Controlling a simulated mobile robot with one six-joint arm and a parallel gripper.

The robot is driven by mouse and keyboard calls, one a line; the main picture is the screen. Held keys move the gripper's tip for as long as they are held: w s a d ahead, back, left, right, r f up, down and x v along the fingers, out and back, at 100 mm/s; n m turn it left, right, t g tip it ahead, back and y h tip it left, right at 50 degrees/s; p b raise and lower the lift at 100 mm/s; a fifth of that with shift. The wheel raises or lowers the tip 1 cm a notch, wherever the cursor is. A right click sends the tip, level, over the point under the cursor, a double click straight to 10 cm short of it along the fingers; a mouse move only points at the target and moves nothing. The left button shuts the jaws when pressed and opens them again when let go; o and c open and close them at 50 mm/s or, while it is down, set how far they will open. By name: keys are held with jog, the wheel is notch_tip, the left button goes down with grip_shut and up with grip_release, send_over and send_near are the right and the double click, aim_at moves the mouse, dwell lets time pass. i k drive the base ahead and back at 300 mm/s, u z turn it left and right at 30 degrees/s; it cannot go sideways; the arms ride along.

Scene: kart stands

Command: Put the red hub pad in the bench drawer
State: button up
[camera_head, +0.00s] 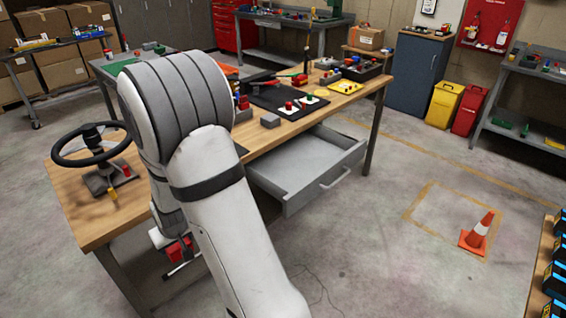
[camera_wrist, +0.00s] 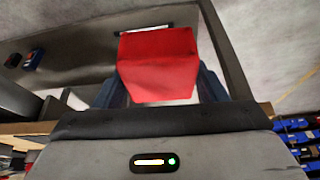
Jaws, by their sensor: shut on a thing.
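The red hub pad (camera_wrist: 158,65) is a plain red block that fills the middle of the wrist view. My gripper (camera_wrist: 159,84) is shut on it, with a dark blue finger at each side. In the head view a red patch of the pad (camera_head: 178,250) shows low to the left of my arm, below the front edge of the workbench. The arm hides most of the gripper there. The grey bench drawer (camera_head: 324,178) is pulled open to the right of my arm. The visible part of its inside looks empty.
The wooden workbench (camera_head: 85,215) carries a steering wheel (camera_head: 92,146) at the left, and trays and small parts at the right. The floor in front of the drawer is clear.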

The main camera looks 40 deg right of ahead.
aim_at(291, 158)
jog(key=z, duration=1.15)
jog(key=i, duration=0.15)
jog(key=z, duration=1.65)
jog(key=i, duration=2.25)
jog(key=u, duration=2.9)
